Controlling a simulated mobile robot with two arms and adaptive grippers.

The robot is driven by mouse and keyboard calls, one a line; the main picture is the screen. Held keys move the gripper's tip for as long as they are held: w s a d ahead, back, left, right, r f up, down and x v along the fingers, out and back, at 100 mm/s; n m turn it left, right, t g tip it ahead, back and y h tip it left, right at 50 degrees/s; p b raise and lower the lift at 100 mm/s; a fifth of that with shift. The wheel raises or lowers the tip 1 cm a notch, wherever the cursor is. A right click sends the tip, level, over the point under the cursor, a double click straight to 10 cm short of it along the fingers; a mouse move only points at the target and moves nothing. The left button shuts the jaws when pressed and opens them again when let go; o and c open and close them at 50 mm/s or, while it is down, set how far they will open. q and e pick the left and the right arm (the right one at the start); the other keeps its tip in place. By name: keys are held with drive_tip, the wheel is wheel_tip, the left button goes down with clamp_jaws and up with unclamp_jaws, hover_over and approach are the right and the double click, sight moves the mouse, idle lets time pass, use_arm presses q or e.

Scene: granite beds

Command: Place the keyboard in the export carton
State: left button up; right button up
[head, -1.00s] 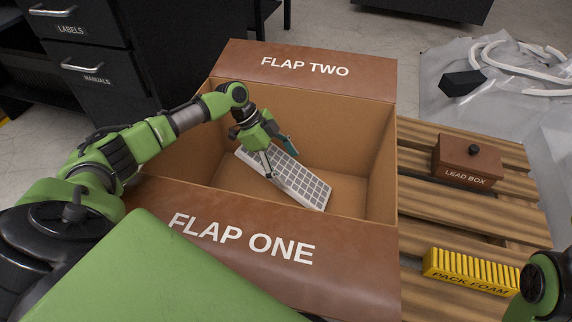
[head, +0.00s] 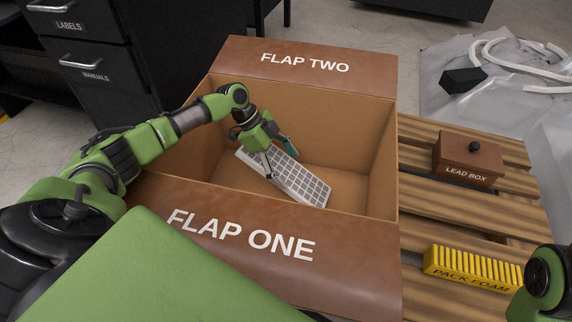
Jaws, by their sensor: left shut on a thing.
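The export carton (head: 375,125) is a brown open box with its flaps folded out, lettered FLAP ONE at the near side and FLAP TWO at the far side. The keyboard (head: 305,186) is a pale slab with grey keys. It is inside the carton's walls, tilted, with its lower right end toward the near wall. My left gripper (head: 279,160) reaches into the carton and is shut on the keyboard's upper left part. I cannot tell whether the keyboard touches the carton floor. Of my right arm only a part shows at the lower right edge; its gripper is out of view.
The carton stands on a wooden pallet (head: 420,215). To its right are a brown lead box (head: 467,160) and yellow pack foam (head: 470,268). A black cabinet (head: 85,60) stands at the left. Plastic sheeting (head: 440,105) lies at the upper right.

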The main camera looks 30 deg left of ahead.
use_arm(q)
drive_tip(key=shift+f, duration=0.3)
drive_tip(key=o, duration=2.1)
drive_tip(key=shift+f, duration=0.1)
drive_tip(key=shift+v, duration=3.85)
drive_tip(key=v, duration=1.2)
drive_tip(key=shift+d, duration=0.1)
